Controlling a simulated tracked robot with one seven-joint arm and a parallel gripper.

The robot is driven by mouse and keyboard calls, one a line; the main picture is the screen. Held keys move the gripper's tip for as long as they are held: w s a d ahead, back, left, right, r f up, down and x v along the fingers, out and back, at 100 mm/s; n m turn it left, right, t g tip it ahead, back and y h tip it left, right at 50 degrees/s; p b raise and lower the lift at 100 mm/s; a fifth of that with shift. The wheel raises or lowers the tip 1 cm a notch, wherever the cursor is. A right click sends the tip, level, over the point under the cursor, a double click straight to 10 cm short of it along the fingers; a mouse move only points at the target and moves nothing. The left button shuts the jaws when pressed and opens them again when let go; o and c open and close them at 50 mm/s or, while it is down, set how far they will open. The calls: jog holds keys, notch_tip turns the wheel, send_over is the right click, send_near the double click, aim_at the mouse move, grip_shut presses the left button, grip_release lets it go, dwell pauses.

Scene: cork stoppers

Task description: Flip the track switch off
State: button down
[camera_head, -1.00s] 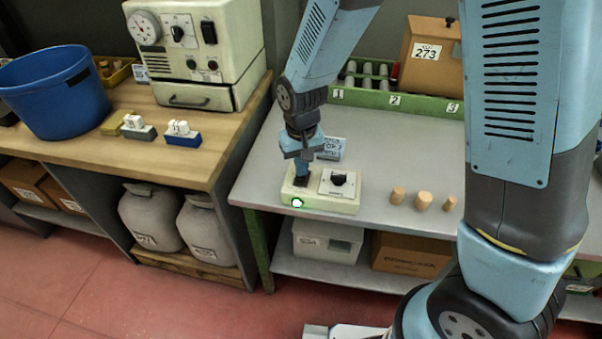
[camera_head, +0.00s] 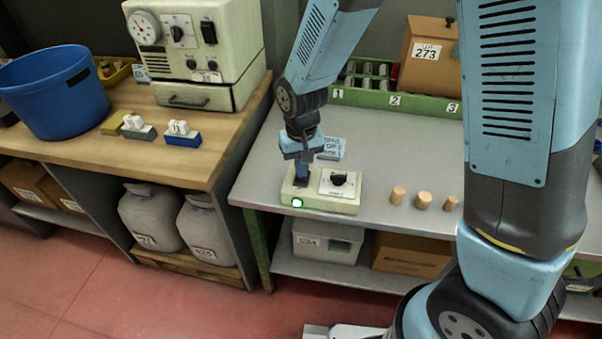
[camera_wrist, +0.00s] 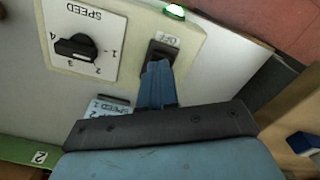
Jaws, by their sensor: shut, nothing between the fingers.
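The control box (camera_head: 341,203) is cream and sits at the front left corner of the grey table. It carries a black speed knob (camera_head: 338,179) on a white plate and a green lamp (camera_head: 297,203), which is lit. My gripper (camera_head: 301,177) is shut and empty, pointing down at the switch. In the wrist view its fingertips (camera_wrist: 157,68) are at the switch's near edge and hide part of it. I cannot tell whether they touch it.
Several cork stoppers, including one cork (camera_head: 423,201), stand right of the box. A small card (camera_head: 332,148) stands behind it. A green rack (camera_head: 420,106) with numbered bays runs along the back. A wooden bench (camera_head: 120,160) is to the left.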

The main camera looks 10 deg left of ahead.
jog(key=shift+r, duration=3.15)
jog(key=d+r+m+t+y, duration=0.1)
jog(key=d+r+m+t, duration=0.15)
jog(key=d+r, duration=1.35)
jog(key=s+d+r+m+t, duration=0.1)
jog(key=s+d+r, duration=0.2)
jog(key=s+d, duration=0.2)
jog(key=s+d+r+m+t+h, duration=0.1)
jog(key=s+d+r, duration=0.3)
jog(key=d, duration=0.5)
jog(key=shift+s+d+t, duration=0.15)
jog(key=shift+s+t, duration=0.4)
jog(key=shift+s, duration=0.4)
jog(key=shift+w+m, duration=0.1)
jog(key=shift+m, duration=0.15)
